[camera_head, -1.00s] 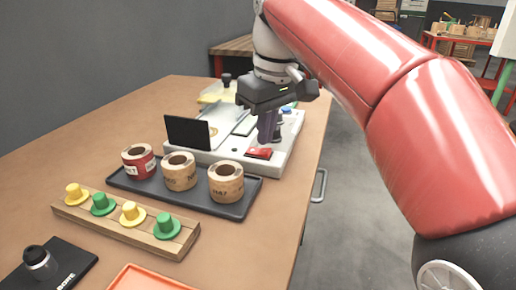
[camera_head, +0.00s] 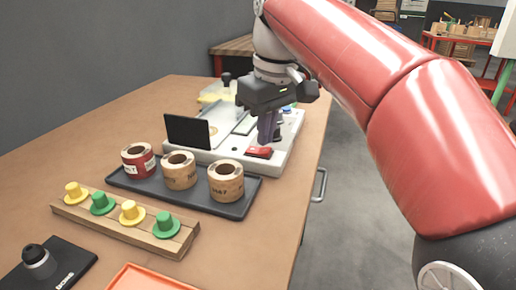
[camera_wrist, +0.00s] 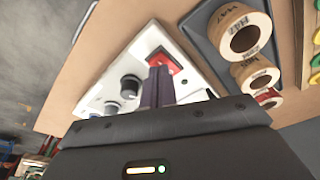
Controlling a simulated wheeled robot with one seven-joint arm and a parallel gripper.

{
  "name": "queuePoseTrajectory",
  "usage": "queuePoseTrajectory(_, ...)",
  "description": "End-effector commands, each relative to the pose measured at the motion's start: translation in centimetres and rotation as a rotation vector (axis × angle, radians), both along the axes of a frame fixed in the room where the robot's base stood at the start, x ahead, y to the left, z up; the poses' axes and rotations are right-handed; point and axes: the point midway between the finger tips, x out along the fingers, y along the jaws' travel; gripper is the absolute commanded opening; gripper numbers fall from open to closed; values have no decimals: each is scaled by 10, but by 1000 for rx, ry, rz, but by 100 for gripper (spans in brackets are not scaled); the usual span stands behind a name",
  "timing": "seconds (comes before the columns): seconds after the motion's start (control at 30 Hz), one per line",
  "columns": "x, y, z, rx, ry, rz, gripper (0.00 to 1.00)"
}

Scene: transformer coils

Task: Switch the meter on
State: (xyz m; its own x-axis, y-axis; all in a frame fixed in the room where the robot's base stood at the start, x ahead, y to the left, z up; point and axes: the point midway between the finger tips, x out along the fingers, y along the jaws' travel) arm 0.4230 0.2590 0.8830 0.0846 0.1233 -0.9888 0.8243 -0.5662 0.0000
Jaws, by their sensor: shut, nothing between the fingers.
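The meter (camera_head: 228,160) is a pale box with a dark upright screen (camera_head: 187,132) on the workbench. A red rocker switch (camera_head: 259,152) sits at its near right corner; it also shows in the wrist view (camera_wrist: 161,62). My gripper (camera_head: 266,139) points down over the meter, just behind the red switch in the head view. Its fingers are shut and empty. In the wrist view the fingertips (camera_wrist: 158,72) are close to the red switch and overlap its edge; I cannot tell if they touch it. Dark knobs (camera_wrist: 130,86) lie beside the fingers.
A dark tray (camera_head: 240,207) with three coils stands in front of the meter. A wooden rail (camera_head: 120,231) with yellow and green pegs, a black stamp-like object (camera_head: 38,262) and an orange tray (camera_head: 145,279) lie nearer. Bare tabletop is at left.

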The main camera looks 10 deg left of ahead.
Motion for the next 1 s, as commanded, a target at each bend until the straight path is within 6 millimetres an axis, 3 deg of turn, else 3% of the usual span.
queuePoseTrajectory(0.83,0,0,-14,-1,1,0,0)
queuePoseTrajectory(1.0,0,0,-6,0,0,0,0)
